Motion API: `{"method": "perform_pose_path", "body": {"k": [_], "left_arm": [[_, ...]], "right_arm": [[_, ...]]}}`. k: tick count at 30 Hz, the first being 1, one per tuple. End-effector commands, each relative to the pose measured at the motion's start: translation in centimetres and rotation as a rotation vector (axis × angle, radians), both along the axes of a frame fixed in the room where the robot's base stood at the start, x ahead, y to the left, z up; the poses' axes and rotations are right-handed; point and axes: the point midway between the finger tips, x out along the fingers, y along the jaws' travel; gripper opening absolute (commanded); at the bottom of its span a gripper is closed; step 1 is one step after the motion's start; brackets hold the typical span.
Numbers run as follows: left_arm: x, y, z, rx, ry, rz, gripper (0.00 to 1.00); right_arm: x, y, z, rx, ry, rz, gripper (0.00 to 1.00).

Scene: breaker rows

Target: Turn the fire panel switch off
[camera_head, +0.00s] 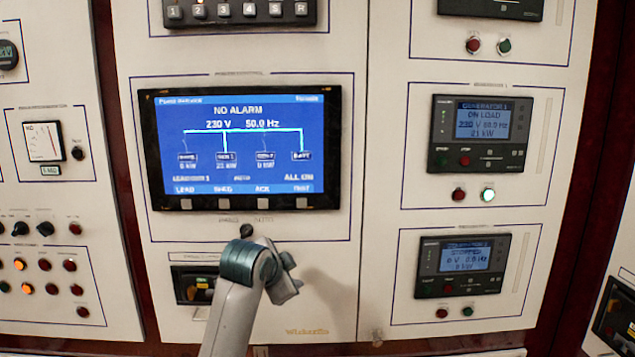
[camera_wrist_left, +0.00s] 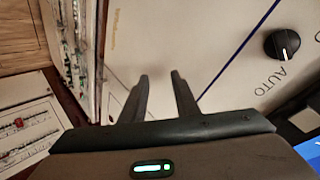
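No label naming a fire panel is legible, so I cannot tell which switch is meant. A small black rotary knob (camera_head: 246,230) sits below the big blue display, just above my left wrist. In the left wrist view, a round black knob (camera_wrist_left: 282,44) with a white pointer line stands at upper right, beside the word AUTO. My left gripper (camera_wrist_left: 160,77) has two dark fingers, apart and with nothing between them; the knob is well to their right. In the head view my left arm rises from the bottom centre; its fingers are not clearly visible. My right gripper is not in view.
The big display (camera_head: 248,145) reads NO ALARM. Two generator controllers (camera_head: 478,134) (camera_head: 462,262) with small buttons are on the right panel. A left panel (camera_head: 45,200) carries knobs, lamps and a meter. A dark device (camera_head: 193,284) is partly behind my arm.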

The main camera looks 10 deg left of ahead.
Motion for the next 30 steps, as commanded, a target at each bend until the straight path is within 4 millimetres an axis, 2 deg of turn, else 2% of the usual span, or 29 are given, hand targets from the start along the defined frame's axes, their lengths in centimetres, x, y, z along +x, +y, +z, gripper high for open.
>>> {"method": "perform_pose_path", "body": {"k": [1, 12, 20, 26, 30], "left_arm": [[0.2, 0.1, 2.6, 0.015, -0.026, -0.01, 0.28], [0.3, 0.3, 18.8, 0.149, -0.182, -0.1, 0.28], [-0.1, 0.6, 29.8, 0.246, -0.286, -0.152, 0.28], [-2.2, 0.8, 40.3, 0.34, -0.385, -0.193, 0.28], [-4.9, 0.9, 47.9, 0.416, -0.459, -0.221, 0.28]], "right_arm": [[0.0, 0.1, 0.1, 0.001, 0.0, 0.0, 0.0], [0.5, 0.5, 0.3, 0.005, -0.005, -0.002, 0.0], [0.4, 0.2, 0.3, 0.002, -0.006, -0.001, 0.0], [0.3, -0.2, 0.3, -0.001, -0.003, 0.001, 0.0], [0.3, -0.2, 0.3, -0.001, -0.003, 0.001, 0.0]]}}
